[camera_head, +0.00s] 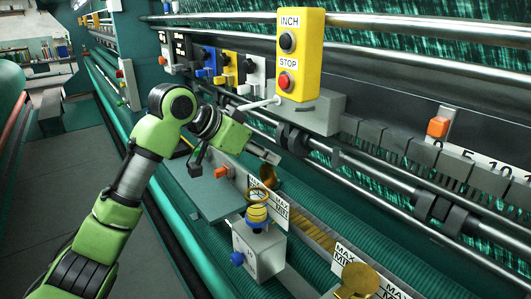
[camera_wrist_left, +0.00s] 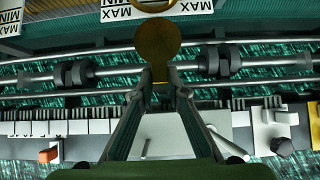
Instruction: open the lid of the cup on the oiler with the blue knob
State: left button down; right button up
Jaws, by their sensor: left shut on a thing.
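The oiler with the blue knob (camera_head: 237,258) is a grey box (camera_head: 262,256) at the lower middle of the head view. On top sits its small cup (camera_head: 257,214), banded in yellow and blue, with a brass ring at its rim. A round brass lid (camera_head: 268,176) stands tilted up above the ring. In the left wrist view the lid (camera_wrist_left: 157,38) is a brown disc at the fingertips. My left gripper (camera_head: 274,157) is shut on the lid's edge; its fingers (camera_wrist_left: 160,74) converge there in the wrist view. My right gripper is not in view.
A yellow INCH/STOP box (camera_head: 299,55) stands behind the gripper. An orange knob (camera_head: 222,172) is to the left, and another brass disc (camera_head: 360,278) is at lower right. MAX/MIN plates (camera_head: 281,208) and steel rails line the machine. The floor at left is clear.

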pick_arm(q)
jog(key=c, duration=2)
grip_release()
jog(key=shift+r, duration=0.1)
jog(key=shift+o, duration=0.2)
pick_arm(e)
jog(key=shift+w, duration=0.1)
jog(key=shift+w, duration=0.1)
pick_arm(q)
jog(key=v, duration=1.1)
jog(key=shift+s+a, duration=0.2)
jog(key=shift+a, duration=0.1)
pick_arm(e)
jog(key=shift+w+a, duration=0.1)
pick_arm(q)
jog(key=shift+r, duration=0.1)
